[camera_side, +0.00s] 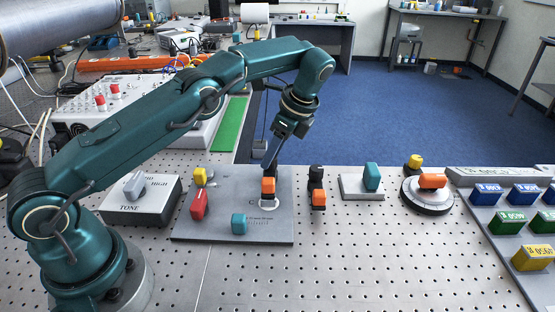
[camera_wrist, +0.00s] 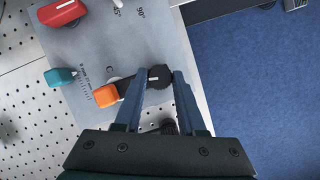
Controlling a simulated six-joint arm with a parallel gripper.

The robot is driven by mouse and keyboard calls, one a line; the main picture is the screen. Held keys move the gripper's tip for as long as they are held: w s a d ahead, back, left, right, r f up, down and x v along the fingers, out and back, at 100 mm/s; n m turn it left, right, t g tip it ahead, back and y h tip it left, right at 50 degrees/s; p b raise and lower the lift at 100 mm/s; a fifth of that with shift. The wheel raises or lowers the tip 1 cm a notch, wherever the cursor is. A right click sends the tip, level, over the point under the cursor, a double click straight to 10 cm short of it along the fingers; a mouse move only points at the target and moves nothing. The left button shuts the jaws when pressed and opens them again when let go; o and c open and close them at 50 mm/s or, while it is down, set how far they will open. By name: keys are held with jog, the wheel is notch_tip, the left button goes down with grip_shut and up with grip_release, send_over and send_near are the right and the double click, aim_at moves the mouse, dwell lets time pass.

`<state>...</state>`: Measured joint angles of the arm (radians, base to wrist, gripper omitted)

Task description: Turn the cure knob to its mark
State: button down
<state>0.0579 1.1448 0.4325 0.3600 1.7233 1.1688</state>
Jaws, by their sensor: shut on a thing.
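A black lever with an orange end (camera_wrist: 107,95) sits on the grey panel (camera_side: 200,228), beside a printed label beginning with C; the rest of the label is hidden or too small to read, so I cannot be sure this is the cure knob. The orange end also shows in the side view (camera_side: 268,186). My gripper (camera_wrist: 161,73) is shut on the round black end of this lever, with one finger on each side. In the side view my gripper (camera_side: 272,158) reaches down at the panel's back part. The knob's mark is not clear.
The panel also carries a red handle (camera_side: 199,204), a teal handle (camera_side: 239,223) and a yellow one (camera_side: 200,177). A TONE box (camera_side: 140,208) stands left. Right are another orange-ended black part (camera_side: 318,198), a teal knob (camera_side: 372,177) and a round dial (camera_side: 428,200). The front table is clear.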

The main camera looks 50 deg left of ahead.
dwell(0.5)
jog(key=c, duration=0.5)
grip_release()
jog(key=shift+m, duration=0.3)
